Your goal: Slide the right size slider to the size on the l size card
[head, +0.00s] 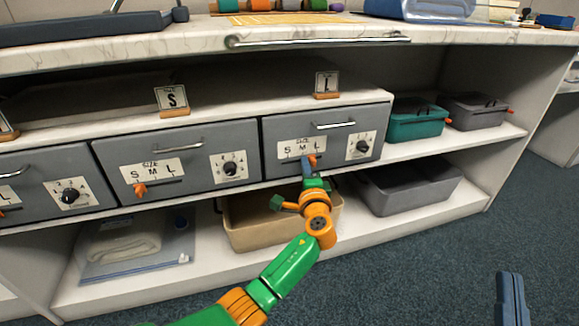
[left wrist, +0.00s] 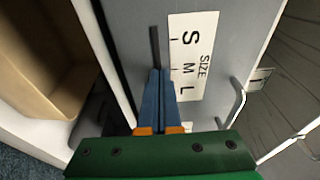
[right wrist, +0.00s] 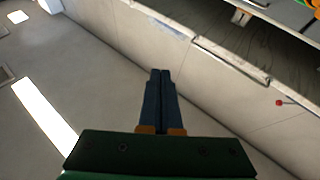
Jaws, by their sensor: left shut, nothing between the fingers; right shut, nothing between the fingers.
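The L size card (head: 327,82) stands in an orange holder on the ledge above the right drawer (head: 376,117). That drawer has a SIZE label with S, M and L; the label (head: 299,145) also shows in the left wrist view (left wrist: 193,50). The orange right size slider (head: 313,160) sits below the label, toward its L end. My left gripper (head: 305,158) is shut, with its fingertips at the slot just left of the slider. In the left wrist view its fingers (left wrist: 159,72) hide the slider. My right gripper (head: 510,275) is shut and empty, low at the right, away from the drawers.
A middle drawer has its own orange slider (head: 140,189) near S, under an S card (head: 172,97). Knobs and bar handles stick out of the drawer fronts. A tan bin (head: 240,235) and grey bin (head: 415,190) sit on the lower shelf. Open carpet lies at the right.

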